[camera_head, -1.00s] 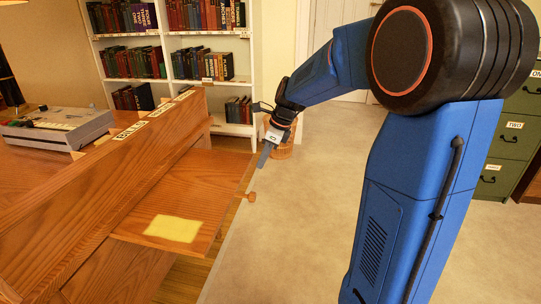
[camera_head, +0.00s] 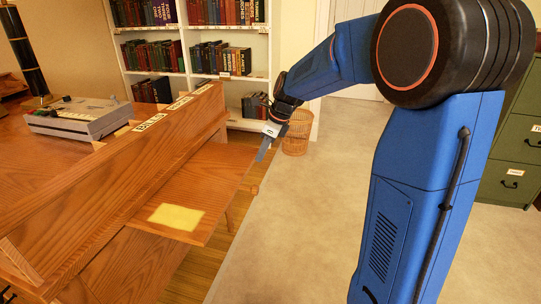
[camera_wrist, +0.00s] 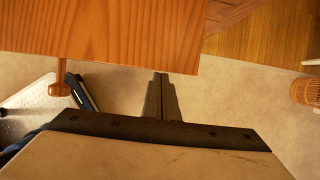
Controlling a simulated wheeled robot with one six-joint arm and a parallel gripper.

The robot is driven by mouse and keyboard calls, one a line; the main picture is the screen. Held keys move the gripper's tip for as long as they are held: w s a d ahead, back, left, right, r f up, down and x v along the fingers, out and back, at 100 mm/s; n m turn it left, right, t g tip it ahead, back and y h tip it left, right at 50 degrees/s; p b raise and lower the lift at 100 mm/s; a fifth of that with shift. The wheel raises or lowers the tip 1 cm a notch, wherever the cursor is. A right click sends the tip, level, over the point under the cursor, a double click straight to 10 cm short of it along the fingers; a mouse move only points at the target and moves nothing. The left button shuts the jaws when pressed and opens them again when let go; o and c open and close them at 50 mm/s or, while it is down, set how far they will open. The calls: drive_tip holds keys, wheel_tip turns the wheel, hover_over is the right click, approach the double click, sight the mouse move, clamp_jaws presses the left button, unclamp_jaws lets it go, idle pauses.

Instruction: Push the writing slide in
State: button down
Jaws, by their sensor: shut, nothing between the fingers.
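The writing slide (camera_head: 185,190) is a flat wooden board standing out from the right side of the wooden desk, with a yellow sheet (camera_head: 176,216) on it. In the wrist view the slide (camera_wrist: 110,30) fills the upper left, and its round wooden knob (camera_wrist: 60,88) sticks out from the edge at left. My gripper (camera_head: 262,156) is shut and empty by the slide's far outer corner. In the wrist view its fingertips (camera_wrist: 160,78) are close to the slide's edge, right of the knob. I cannot tell whether they touch it.
The desk (camera_head: 60,225) has a raised ledge with labels and a grey device (camera_head: 78,119) on top. A bookcase (camera_head: 190,88) stands behind. A wicker basket (camera_head: 297,133) is on the floor beyond my gripper. Green cabinets (camera_head: 513,150) stand at right. The floor right of the slide is open.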

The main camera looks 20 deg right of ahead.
sight(211, 150)
drive_tip(key=w+a, duration=0.3)
drive_tip(key=a, duration=0.2)
drive_tip(key=w+a, duration=0.4)
drive_tip(key=a, duration=0.1)
drive_tip(key=w+a, duration=0.4)
drive_tip(key=a, duration=0.1)
drive_tip(key=shift+w+a, duration=0.2)
drive_tip(key=shift+a, duration=0.1)
drive_tip(key=shift+d, duration=0.15)
